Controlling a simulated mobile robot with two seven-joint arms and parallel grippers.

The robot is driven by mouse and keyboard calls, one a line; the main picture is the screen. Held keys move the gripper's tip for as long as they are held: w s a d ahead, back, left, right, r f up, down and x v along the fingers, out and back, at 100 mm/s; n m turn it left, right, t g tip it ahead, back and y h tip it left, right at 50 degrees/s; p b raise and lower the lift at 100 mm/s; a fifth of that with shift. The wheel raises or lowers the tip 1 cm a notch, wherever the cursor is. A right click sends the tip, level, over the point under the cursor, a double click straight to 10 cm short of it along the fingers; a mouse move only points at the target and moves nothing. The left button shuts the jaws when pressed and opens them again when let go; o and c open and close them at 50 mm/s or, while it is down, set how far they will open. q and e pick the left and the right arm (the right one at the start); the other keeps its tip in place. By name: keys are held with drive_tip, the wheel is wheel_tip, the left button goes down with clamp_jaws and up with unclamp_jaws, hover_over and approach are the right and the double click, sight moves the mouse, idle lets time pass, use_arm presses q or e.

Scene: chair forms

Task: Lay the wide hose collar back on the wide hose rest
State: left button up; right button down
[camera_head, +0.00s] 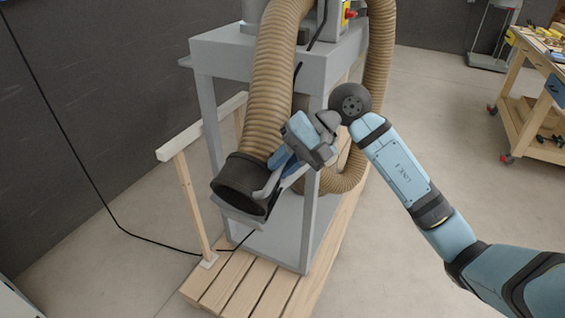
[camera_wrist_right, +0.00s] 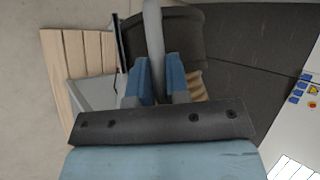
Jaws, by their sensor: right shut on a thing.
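The wide hose collar (camera_head: 240,184) is a black ring on the end of the ribbed tan hose, tilted with its open mouth facing down and left. My right gripper (camera_head: 274,172) is at the collar's right side, shut on its grey bar handle. In the right wrist view the handle (camera_wrist_right: 153,35) runs between the blue fingertips, with the black collar (camera_wrist_right: 183,38) behind it. A grey plate-like piece (camera_head: 238,211) shows just under the collar; it may be the wide hose rest, but I cannot tell whether the collar touches it. My left gripper is not in view.
The grey machine stand (camera_head: 222,52) is behind the hose, on a slatted wooden pallet (camera_head: 240,284). A wooden rail (camera_head: 200,127) on posts stands at the left. A black cable crosses the floor. A wooden workbench (camera_head: 540,100) is at the right; the floor between is clear.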

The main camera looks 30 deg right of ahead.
drive_tip(key=c, duration=1)
unclamp_jaws()
drive_tip(key=shift+c, duration=0.2)
drive_tip(key=shift+d, duration=0.1)
drive_tip(key=shift+d+r, duration=0.2)
drive_tip(key=b+v, duration=0.2)
drive_tip(key=v, duration=1.1)
drive_tip(key=shift+r, duration=0.1)
